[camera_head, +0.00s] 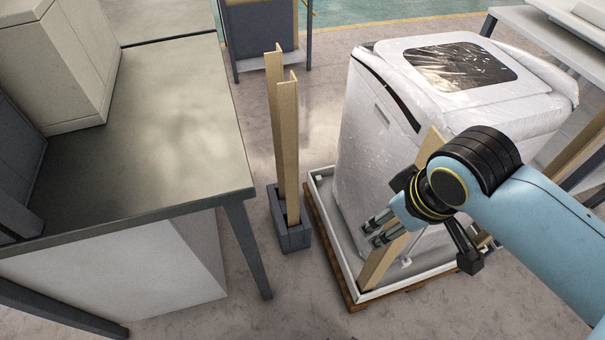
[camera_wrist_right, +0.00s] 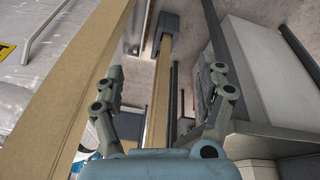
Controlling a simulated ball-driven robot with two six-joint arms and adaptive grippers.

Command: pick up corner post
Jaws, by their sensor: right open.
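Two tan corner posts (camera_head: 287,140) stand upright in a narrow grey holder (camera_head: 290,232) on the floor. Another tan post (camera_head: 384,262) stands at the near corner of a wrapped white machine (camera_head: 385,130), inside the pallet tray. My right gripper (camera_head: 371,231) is in front of that post, pointing left toward the holder, with a gap to the holder. In the wrist view its fingers (camera_wrist_right: 166,70) are spread wide; the holder (camera_wrist_right: 174,34) and a post (camera_wrist_right: 157,105) show beyond them, and the machine's post (camera_wrist_right: 82,75) passes left of them. My left gripper is not in view.
A dark-topped table (camera_head: 150,140) stands left of the holder, its leg close by. The machine sits in a white-rimmed tray (camera_head: 385,290) on a wooden pallet. A grey cart (camera_head: 262,35) is behind. Floor is clear in front of the holder.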

